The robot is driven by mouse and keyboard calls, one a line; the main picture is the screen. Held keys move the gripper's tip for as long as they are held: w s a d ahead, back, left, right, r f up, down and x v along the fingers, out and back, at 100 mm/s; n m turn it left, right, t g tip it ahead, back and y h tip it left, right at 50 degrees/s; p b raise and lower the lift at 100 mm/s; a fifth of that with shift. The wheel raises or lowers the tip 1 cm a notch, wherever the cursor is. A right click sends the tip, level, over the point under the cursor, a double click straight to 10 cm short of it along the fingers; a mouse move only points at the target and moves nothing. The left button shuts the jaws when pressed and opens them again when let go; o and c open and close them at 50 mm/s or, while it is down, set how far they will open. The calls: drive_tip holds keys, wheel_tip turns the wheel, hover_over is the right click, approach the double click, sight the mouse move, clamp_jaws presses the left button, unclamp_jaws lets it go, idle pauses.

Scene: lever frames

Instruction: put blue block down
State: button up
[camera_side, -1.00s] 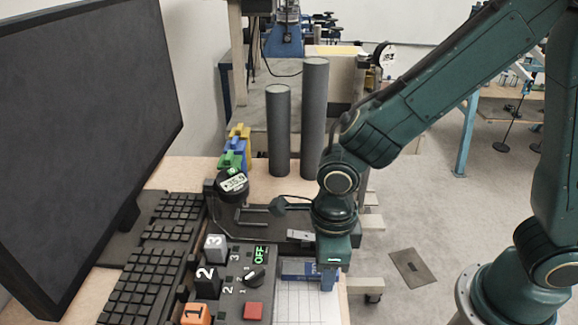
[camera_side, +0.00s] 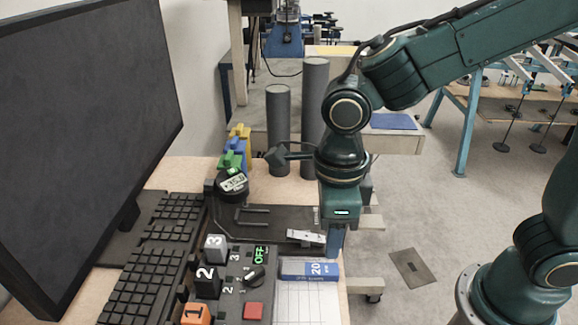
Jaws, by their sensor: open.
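A flat blue block (camera_side: 296,269) with a white "20" label lies on the white gridded sheet (camera_side: 305,305) at the front of the table. My gripper (camera_side: 335,252) points down at the block's right end, with its blue fingers just above or behind it. It is open and holds nothing that I can see. The gap between its fingers is hard to make out from this side. I cannot tell whether the fingertips touch the block.
A control panel (camera_side: 234,300) with a knob, a red button and numbered blocks stands left of the sheet. A keyboard (camera_side: 140,275) and monitor (camera_side: 90,130) are further left. Two grey cylinders (camera_side: 278,130) and several coloured pieces (camera_side: 237,147) stand behind.

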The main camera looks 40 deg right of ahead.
drive_tip(key=shift+r, duration=1.65)
drive_tip(key=s+d+r+n+t, duration=0.2)
drive_tip(key=d+n, duration=0.4)
drive_tip(key=n, duration=0.3)
drive_tip(key=s+d+r+n+t, duration=0.1)
drive_tip(key=s+d+r+n, duration=0.1)
drive_tip(key=d+n, duration=0.4)
drive_tip(key=s+d+r+n+t, duration=0.2)
drive_tip(key=s+d+n, duration=0.2)
drive_tip(key=n, duration=0.8)
drive_tip(key=d, duration=0.2)
drive_tip(key=shift+s+d+r+t, duration=0.25)
drive_tip(key=shift+d+t, duration=0.05)
drive_tip(key=shift+d, duration=0.05)
